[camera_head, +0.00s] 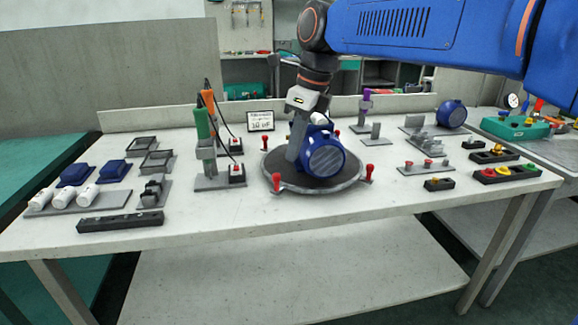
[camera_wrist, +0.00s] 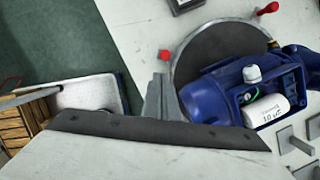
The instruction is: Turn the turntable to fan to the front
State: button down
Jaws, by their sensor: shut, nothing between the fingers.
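The turntable (camera_head: 345,184) is a round grey disc on the bench with red-knobbed handles around its rim. A blue motor (camera_head: 326,160) stands on it, its round ribbed fan cover facing the front and slightly right in the head view. In the wrist view the turntable (camera_wrist: 192,50) is partly seen, and the motor (camera_wrist: 215,90) shows an open terminal box with a white capacitor (camera_wrist: 266,110). My gripper (camera_wrist: 160,78) is shut and empty, its tips close to a red knob (camera_wrist: 165,55); contact cannot be told. In the head view it is beside the motor's left.
A green tool in a stand (camera_head: 203,135) is left of the turntable. White capacitors (camera_head: 87,195) and a black bar (camera_head: 120,222) lie further left. Small grey fixtures (camera_head: 426,167) and a button box (camera_head: 497,174) are on the right. The bench front is mostly clear.

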jog(key=w+v, duration=0.1)
jog(key=v, duration=0.7)
jog(key=s+d+f+n+t, duration=0.1)
jog(key=s+d+f+n, duration=0.1)
jog(key=d, duration=0.3)
jog(key=s+d+f+n, duration=0.2)
jog(key=d+n, duration=0.1)
jog(key=d, duration=0.3)
jog(key=s+d+f+n+t+h, duration=0.1)
jog(key=s+d+f+n, duration=0.7)
jog(key=s+d+f, duration=0.1)
jog(key=s+d+f+n+t+h, duration=0.1)
jog(key=s+d+f+n+t, duration=0.1)
jog(key=s+d+f+n, duration=0.6)
jog(key=s+d+f, duration=0.1)
jog(key=d+f, duration=0.2)
jog(key=f, duration=0.3)
jog(key=shift+s+d+h, duration=0.25)
jog(key=shift+h, duration=0.05)
jog(key=shift+f, duration=0.15)
